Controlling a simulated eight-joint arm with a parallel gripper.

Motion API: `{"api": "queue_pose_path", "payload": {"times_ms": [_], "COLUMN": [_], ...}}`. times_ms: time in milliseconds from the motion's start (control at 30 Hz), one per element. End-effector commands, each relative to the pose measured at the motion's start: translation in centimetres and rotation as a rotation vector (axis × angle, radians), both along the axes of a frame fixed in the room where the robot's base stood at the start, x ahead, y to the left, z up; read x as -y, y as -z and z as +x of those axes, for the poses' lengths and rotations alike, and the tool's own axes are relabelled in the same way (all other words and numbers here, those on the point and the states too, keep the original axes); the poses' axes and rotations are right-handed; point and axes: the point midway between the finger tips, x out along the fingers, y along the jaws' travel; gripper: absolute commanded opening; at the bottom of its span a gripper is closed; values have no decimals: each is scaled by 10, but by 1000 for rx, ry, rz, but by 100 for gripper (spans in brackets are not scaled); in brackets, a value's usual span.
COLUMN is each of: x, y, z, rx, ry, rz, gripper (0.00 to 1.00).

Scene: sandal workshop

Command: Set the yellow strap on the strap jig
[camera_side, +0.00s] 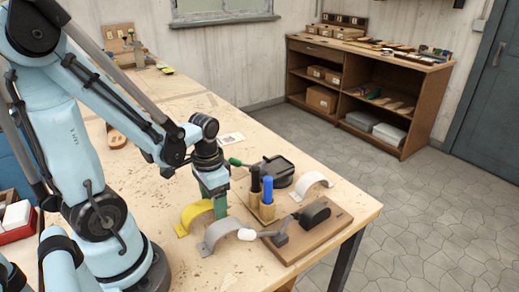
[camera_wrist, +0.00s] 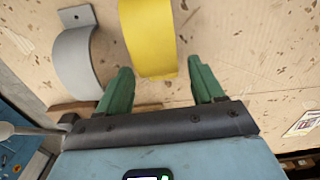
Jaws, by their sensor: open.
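The yellow strap (camera_side: 196,212) is an arched band standing on the worktable. It also shows in the wrist view (camera_wrist: 149,35), with its near end between my finger tips. My gripper (camera_side: 214,203) has green fingers pointing down at the strap's right end; in the wrist view the fingers (camera_wrist: 159,66) are apart, one on each side of the strap with gaps. What looks like the strap jig is a wooden board (camera_side: 333,226) at the table's right corner, bearing a dark rounded block (camera_side: 315,213) and a white-handled lever (camera_side: 247,234). No strap shows on the block.
A grey strap (camera_side: 219,233) stands close to the yellow one, also in the wrist view (camera_wrist: 74,59). A holder (camera_side: 265,212) with black and blue pens, a dark device (camera_side: 273,170) with a green handle, and a white strap (camera_side: 311,184) stand nearby. The table behind is mostly clear.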

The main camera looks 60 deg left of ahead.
Motion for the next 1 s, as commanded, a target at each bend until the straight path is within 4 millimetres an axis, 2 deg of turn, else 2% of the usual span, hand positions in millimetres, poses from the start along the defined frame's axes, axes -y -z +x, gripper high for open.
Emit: {"api": "queue_pose_path", "payload": {"times_ms": [367,1000], "x": [0,0], "y": [-29,-100], "z": [0,0], "rx": [0,0], "ry": [0,0], "rz": [0,0], "gripper": [67,67]}}
